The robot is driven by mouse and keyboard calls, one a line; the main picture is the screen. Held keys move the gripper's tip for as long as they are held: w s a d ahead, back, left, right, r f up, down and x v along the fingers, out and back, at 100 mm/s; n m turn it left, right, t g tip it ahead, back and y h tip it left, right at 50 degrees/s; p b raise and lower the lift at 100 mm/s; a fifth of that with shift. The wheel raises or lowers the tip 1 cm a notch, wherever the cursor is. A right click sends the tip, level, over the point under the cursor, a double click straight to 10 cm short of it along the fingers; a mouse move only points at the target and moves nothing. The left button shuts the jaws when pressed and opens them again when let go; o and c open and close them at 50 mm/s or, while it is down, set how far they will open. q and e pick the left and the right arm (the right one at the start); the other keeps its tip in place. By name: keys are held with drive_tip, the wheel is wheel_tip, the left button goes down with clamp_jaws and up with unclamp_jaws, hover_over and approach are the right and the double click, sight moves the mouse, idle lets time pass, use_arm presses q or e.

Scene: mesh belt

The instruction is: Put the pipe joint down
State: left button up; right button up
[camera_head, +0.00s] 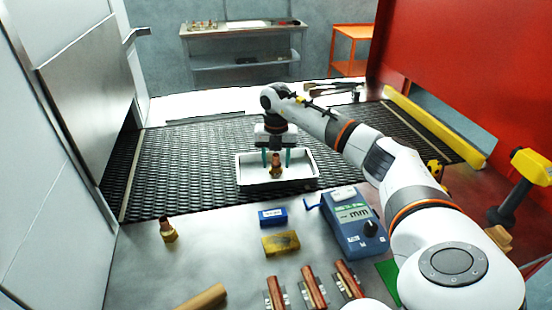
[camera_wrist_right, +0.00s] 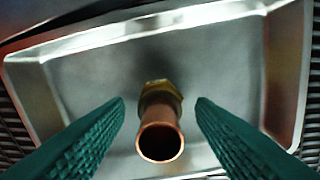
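A pipe joint (camera_head: 276,166) with a copper tube and a brass hex base is over the white-rimmed metal tray (camera_head: 280,184), and appears to stand upright in it. In the right wrist view the pipe joint (camera_wrist_right: 161,125) points its open copper end at the camera, above the tray floor (camera_wrist_right: 215,60). My right gripper (camera_head: 276,158) is above the tray, its green fingers (camera_wrist_right: 160,112) on both sides of the joint with a visible gap at each side. A second pipe joint (camera_head: 168,231) stands on the metal table at left. My left gripper is out of view.
The tray sits on a dark mesh belt (camera_head: 190,160). Nearer are a blue box (camera_head: 272,217), a yellow block (camera_head: 281,243), a blue meter (camera_head: 353,222) and several copper-coloured bars (camera_head: 313,287). A tan cylinder (camera_head: 203,297) lies at the front. The belt left of the tray is clear.

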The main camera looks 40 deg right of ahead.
sight(276, 155)
drive_tip(key=shift+r, duration=0.1)
wheel_tip(276, 155, up, 12)
drive_tip(key=b, duration=0.2)
idle(0.4)
drive_tip(key=shift+r, duration=0.15)
